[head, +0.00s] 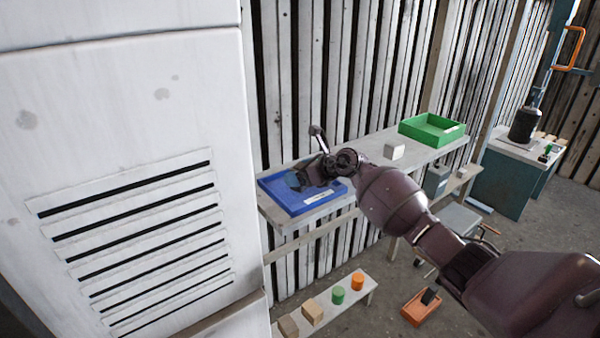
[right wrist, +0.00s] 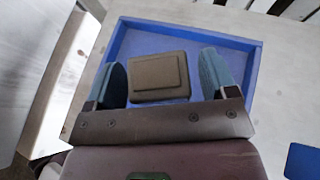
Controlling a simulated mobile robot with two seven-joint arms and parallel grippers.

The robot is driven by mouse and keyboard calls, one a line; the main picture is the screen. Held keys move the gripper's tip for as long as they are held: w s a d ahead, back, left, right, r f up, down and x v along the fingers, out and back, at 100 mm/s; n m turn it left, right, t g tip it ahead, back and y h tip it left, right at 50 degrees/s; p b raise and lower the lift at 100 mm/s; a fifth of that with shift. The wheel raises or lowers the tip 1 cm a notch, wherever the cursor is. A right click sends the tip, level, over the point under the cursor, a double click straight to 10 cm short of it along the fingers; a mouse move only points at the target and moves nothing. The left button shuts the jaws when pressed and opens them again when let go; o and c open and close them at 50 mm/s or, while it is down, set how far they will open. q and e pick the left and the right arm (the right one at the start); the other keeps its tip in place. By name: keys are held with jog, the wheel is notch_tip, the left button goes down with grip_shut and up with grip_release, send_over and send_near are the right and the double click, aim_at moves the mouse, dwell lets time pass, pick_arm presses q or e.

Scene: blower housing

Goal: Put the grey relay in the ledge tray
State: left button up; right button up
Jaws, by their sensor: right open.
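A blue tray (head: 284,200) sits at the near end of the wall ledge; its rim also shows in the right wrist view (right wrist: 190,27). The grey relay (right wrist: 160,76), a brownish-grey block with a raised top, appears to lie inside this tray. My right gripper (head: 307,179) is low over the tray. In the right wrist view its two blue-grey fingers (right wrist: 164,80) stand apart, one on each side of the relay, with a gap at the right finger. The left side looks very close. In the head view the relay cannot be made out behind the gripper. My left gripper is not in view.
On the ledge (head: 370,155) are a pale block (head: 394,150) and a green tray (head: 432,130) farther along. A low bench below holds several small blocks and cylinders (head: 338,294). An orange bin (head: 417,312) is on the floor. A large white louvred housing (head: 130,180) fills the left.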

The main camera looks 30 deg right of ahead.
jog(key=shift+r, duration=0.15)
jog(key=p+v, duration=0.1)
jog(key=v, duration=1.1)
jog(key=s+a+f+m+t+y, duration=0.3)
jog(key=s+a+f+m+t, duration=0.2)
jog(key=s+a+f+m, duration=0.65)
jog(key=s+f+m+g+h, duration=0.2)
jog(key=s+f+m+h, duration=0.2)
jog(key=s+f+m, duration=0.5)
jog(key=s+a+f+m+g+h, duration=0.1)
jog(key=s+f+m+h, duration=0.4)
jog(key=m, duration=1.5)
jog(key=s+f+g, duration=0.1)
jog(key=s+f, duration=0.3)
jog(key=s, duration=0.4)
jog(key=shift+s+a+m+g+h, duration=0.2)
jog(key=shift+m+g+h, duration=0.1)
jog(key=shift+m+g, duration=0.1)
jog(key=shift+f, duration=0.1)
jog(key=shift+c, duration=0.3)
